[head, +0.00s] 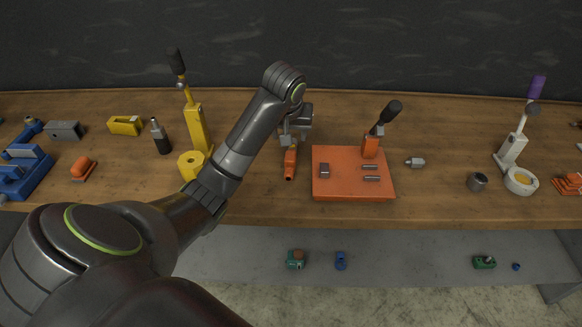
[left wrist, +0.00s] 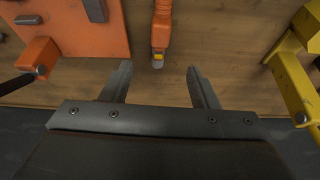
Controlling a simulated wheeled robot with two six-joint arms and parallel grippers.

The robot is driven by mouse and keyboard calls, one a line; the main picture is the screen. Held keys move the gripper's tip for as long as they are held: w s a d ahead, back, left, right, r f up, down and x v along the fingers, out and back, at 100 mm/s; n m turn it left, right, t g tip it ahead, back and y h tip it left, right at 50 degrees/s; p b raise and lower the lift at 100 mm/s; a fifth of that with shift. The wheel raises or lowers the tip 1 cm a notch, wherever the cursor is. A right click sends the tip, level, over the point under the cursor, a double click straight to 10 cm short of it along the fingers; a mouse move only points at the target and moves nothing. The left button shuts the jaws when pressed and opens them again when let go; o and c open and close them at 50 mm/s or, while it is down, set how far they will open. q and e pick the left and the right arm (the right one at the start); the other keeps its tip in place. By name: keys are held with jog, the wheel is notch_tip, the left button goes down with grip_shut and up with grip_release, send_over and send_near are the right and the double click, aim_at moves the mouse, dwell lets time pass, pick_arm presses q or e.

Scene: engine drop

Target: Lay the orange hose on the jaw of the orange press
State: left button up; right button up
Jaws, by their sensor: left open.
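The orange hose (head: 290,163) lies on the wooden bench, just left of the orange press. In the left wrist view the hose (left wrist: 162,22) runs in from the top edge, with a grey and yellow end between the finger lines. The orange press (head: 345,190) has a flat orange plate with small grey metal pieces and an upright lever with a black grip. Which piece is its jaw I cannot tell. My left gripper (head: 294,137) is over the hose's far end, open and empty; its fingertips (left wrist: 160,72) are spread. My right gripper is not in view.
A yellow press (head: 196,130) and a black bottle (head: 160,137) stand left of the hose. A grey fitting (head: 415,162) and a white press (head: 512,146) are to the right. A lower shelf (head: 400,255) holds small green and blue parts.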

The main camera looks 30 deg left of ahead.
aim_at(291, 153)
pick_arm(q)
jog(key=p+x, duration=0.2)
jog(key=x, duration=1.1)
jog(key=shift+w+a, duration=0.15)
jog(key=shift+w, duration=0.05)
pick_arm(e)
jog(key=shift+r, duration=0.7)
